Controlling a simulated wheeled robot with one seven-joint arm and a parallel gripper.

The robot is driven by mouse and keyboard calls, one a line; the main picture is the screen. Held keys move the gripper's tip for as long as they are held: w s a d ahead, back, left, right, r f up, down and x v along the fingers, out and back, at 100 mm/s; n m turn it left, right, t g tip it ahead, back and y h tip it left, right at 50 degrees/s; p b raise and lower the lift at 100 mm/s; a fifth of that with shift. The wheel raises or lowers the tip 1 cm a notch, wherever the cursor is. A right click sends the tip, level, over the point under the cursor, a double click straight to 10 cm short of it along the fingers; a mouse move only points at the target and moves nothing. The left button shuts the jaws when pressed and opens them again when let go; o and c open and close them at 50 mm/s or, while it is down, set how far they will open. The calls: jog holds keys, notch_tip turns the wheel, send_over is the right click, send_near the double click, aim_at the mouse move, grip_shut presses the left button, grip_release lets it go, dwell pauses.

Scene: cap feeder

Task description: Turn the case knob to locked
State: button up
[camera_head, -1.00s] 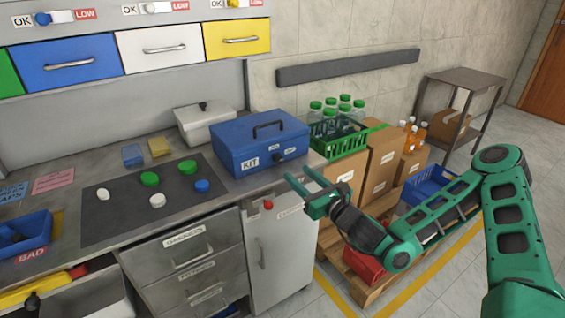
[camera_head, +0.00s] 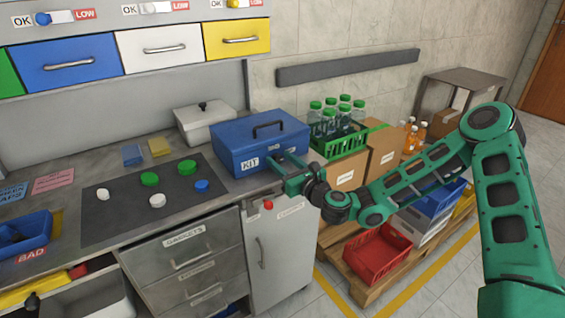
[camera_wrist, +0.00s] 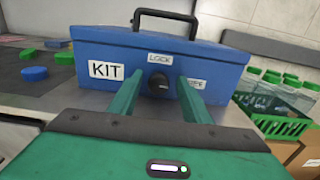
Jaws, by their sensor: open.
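The blue case (camera_head: 258,140) marked KIT stands on the bench with its lid shut and a black handle on top. In the wrist view its black round knob (camera_wrist: 159,84) is on the front face. A LOCK label (camera_wrist: 160,58) is above the knob and a second label, partly hidden by a finger, is to its right. My gripper (camera_wrist: 157,90) is open, its two green fingers on either side of the knob; contact cannot be told. In the head view my gripper (camera_head: 282,172) is at the case's front and hides the knob.
A green crate of bottles (camera_head: 340,140) stands right of the case, beside cardboard boxes (camera_head: 385,148). Several caps lie on a dark mat (camera_head: 110,215) to the left. A white lidded box (camera_head: 205,125) is behind. Below are drawers and a cabinet door (camera_head: 275,250).

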jog(key=c, duration=1)
jog(key=shift+w+n, duration=0.1)
jog(key=shift+n, duration=0.3)
jog(key=n, duration=0.3)
jog(key=shift+n, duration=0.4)
jog(key=n, duration=0.4)
jog(key=shift+a+f+n, duration=0.1)
jog(key=shift+n, duration=0.2)
jog(key=n, duration=0.8)
jog(key=shift+f, duration=0.15)
jog(key=shift+n, duration=0.4)
